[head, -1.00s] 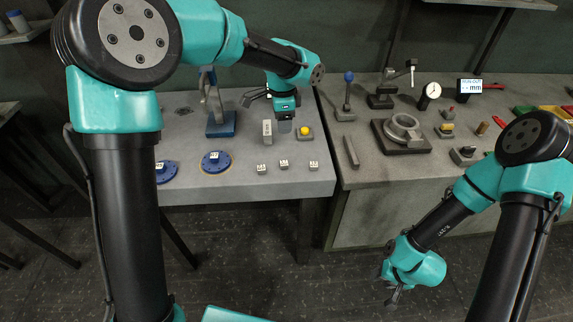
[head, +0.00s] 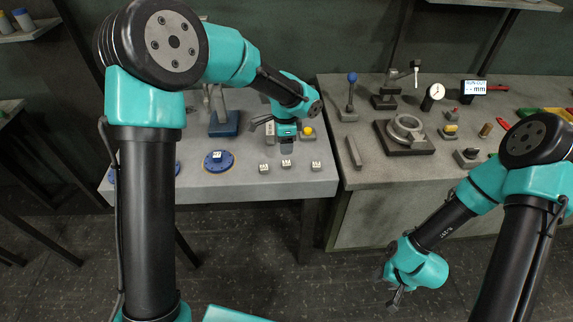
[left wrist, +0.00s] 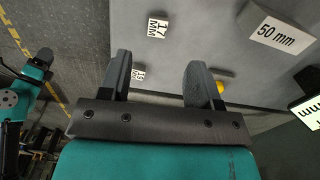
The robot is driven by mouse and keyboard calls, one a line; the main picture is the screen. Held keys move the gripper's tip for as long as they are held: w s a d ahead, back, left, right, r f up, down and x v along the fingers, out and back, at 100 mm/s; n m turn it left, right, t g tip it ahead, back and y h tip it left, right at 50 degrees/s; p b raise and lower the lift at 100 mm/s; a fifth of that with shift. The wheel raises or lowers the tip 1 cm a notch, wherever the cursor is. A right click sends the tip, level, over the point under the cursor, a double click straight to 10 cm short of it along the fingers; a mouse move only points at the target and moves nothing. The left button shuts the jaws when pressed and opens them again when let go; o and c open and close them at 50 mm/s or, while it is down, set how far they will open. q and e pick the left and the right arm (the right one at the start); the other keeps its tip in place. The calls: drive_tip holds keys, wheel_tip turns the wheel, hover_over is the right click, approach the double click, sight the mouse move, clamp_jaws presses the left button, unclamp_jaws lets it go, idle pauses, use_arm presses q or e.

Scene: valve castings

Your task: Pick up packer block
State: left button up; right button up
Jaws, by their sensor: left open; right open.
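Three small pale labelled blocks stand in a row near the front edge of the left bench in the head view: a left one (head: 263,168), a middle one (head: 287,163) and a right one (head: 316,165). My left gripper (head: 287,150) is open and empty, pointing down just behind the middle block. In the left wrist view, a block marked 17 (left wrist: 157,27) lies beyond my open fingers (left wrist: 158,78). Another small block (left wrist: 138,73) shows in the gap, beside one finger. My right gripper (head: 396,300) is open, low in front of the right bench.
A grey 50 mm block (left wrist: 277,30) stands close to my left gripper. A yellow button (head: 308,131) is just right of it. A blue disc (head: 217,161) lies left of the blocks. The right bench holds a round casting on a dark plate (head: 405,148) and a flat grey bar (head: 353,151).

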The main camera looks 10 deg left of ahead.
sight(285, 163)
use_arm(q)
drive_tip(key=shift+f, duration=1.75)
drive_tip(key=shift+f, duration=0.15)
drive_tip(key=f, duration=0.5)
drive_tip(key=shift+s, duration=0.2)
drive_tip(key=c, duration=1)
